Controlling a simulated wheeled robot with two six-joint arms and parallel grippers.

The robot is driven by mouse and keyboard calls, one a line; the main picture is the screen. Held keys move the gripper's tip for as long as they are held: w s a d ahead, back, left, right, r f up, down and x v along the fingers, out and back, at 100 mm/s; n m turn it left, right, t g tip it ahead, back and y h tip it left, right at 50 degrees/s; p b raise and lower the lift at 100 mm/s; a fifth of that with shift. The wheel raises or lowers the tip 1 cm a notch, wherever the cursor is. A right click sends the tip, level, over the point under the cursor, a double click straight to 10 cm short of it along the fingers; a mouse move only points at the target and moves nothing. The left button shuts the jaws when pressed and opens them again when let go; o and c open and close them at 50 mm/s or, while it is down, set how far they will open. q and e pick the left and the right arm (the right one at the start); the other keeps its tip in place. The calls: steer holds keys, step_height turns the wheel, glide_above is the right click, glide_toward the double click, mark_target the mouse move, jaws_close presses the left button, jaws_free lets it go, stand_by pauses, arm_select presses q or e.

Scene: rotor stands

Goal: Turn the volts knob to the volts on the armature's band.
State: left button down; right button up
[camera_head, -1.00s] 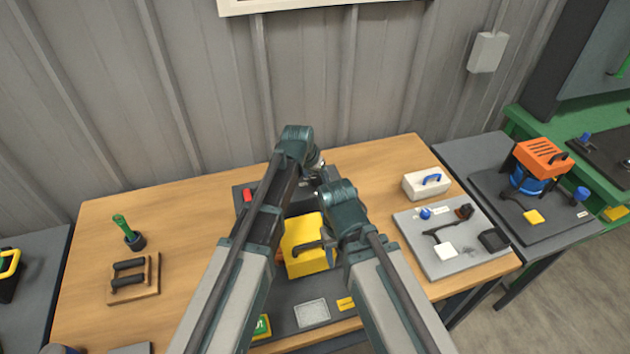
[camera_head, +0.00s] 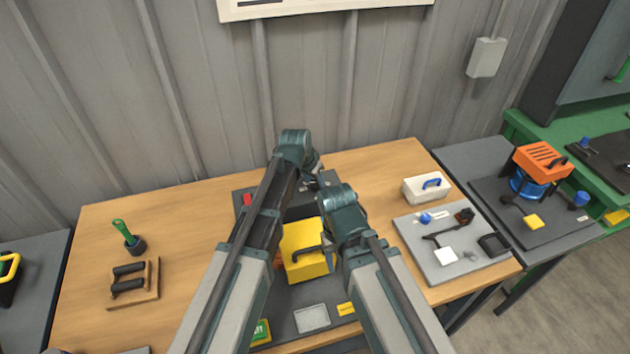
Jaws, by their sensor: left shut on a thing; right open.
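A red part (camera_head: 247,200) is at the panel's left end. A white box with a blue handle (camera_head: 425,188) and a grey board (camera_head: 433,268) stand right.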

arm_select(q)
steer(key=m+g+h, duration=0.1)
steer(key=m, duration=0.2)
steer(key=shift+w+a+m, duration=0.1)
steer(key=shift+m, duration=0.3)
steer(key=shift+m+g+h, duration=0.4)
steer(key=shift+m+g, duration=0.1)
steer(key=shift+m, duration=1)
steer(key=shift+c, duration=2)
jaws_free()
steer(key=shift+r, duration=0.15)
